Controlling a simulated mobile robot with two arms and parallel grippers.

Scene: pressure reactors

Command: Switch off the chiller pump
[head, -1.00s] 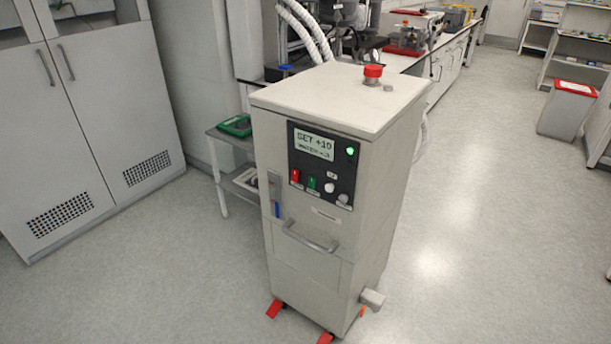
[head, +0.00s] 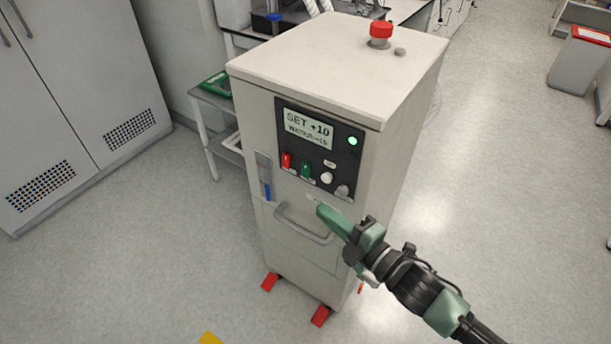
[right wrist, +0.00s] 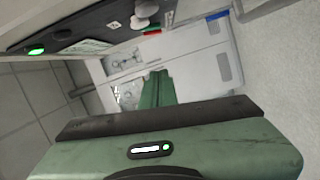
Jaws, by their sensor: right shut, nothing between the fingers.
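The chiller (head: 310,75) is a tall pale cabinet in the middle of the head view. Its dark control panel (head: 344,165) has a display (head: 308,128) reading "SET +10" with a second line below, and a lit green lamp (head: 352,141). Below the display are a red switch (head: 287,160), a green switch (head: 306,170) and white and grey knobs. My right gripper (head: 321,210) is shut and empty, in front of the cabinet just below the panel. The right wrist view shows the panel (right wrist: 95,25) at upper left and the green fingers (right wrist: 157,88). My left gripper is not in view.
A red emergency button (head: 380,31) stands on the chiller's top. A handle (head: 301,225) sticks out of its front, close to my right gripper. A small side table (head: 205,95) stands behind left, and grey cabinets (head: 75,90) line the left. The floor around is mostly clear.

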